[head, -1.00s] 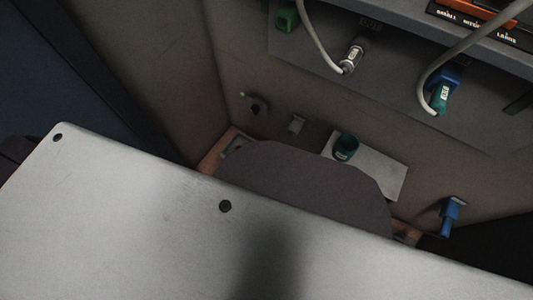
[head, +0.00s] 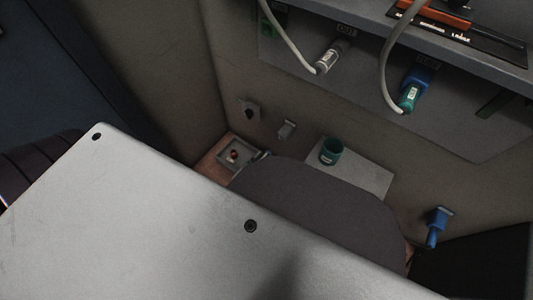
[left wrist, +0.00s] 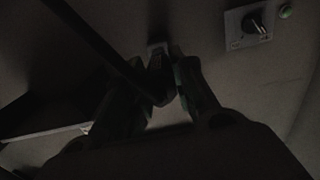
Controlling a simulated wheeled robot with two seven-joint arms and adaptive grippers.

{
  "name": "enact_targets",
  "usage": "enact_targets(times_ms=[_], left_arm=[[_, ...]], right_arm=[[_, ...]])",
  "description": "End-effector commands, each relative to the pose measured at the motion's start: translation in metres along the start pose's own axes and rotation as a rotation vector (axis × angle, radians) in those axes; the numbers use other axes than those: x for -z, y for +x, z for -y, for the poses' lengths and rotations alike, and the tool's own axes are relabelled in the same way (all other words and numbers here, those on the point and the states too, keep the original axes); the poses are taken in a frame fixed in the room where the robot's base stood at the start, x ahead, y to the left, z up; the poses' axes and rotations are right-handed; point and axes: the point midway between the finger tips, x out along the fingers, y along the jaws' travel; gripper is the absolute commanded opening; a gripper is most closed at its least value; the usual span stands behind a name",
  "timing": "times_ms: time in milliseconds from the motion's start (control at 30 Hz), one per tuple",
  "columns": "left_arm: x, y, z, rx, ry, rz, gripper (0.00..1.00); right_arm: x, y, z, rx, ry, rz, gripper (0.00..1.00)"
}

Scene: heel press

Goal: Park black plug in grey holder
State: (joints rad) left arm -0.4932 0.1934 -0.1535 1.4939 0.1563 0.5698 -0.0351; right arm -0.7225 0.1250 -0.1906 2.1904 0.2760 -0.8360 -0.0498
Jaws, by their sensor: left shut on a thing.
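In the left wrist view, which is very dark, my left gripper (left wrist: 168,88) is shut on the black plug (left wrist: 158,88). A thick black cable runs from the plug to the upper left. The small grey holder (left wrist: 156,48) is on the wall just beyond the fingertips. I cannot tell whether the plug touches it. In the head view, a small grey holder (head: 287,129) is on the back wall. The plug and fingers are mostly hidden there by a dark grey rounded shape and a large pale panel. My right gripper is not in view.
A blue plug (head: 436,228) hangs on the wall at right. Grey and green cabled plugs sit under the shelf (head: 460,48). A dark knob (left wrist: 257,24) is at upper right in the wrist view.

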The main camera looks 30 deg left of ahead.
Motion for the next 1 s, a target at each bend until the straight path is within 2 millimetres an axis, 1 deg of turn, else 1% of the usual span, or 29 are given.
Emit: enact_targets(times_ms=[100, 233, 700, 1000], left_arm=[[0.0077, -0.0058, 0.0012, 0.001, 0.000, -0.018, 0.00], [0.0111, -0.0072, 0.0015, 0.001, 0.000, -0.025, 0.00], [0.0107, -0.0059, 0.0014, 0.001, -0.001, -0.025, 0.00], [0.0104, 0.0025, 0.0014, 0.001, -0.001, -0.025, 0.00]], right_arm=[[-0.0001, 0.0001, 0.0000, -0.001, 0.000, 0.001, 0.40], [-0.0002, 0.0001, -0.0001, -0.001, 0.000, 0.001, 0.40], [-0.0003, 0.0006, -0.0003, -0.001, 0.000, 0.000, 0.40], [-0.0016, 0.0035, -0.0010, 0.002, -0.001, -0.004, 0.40]])
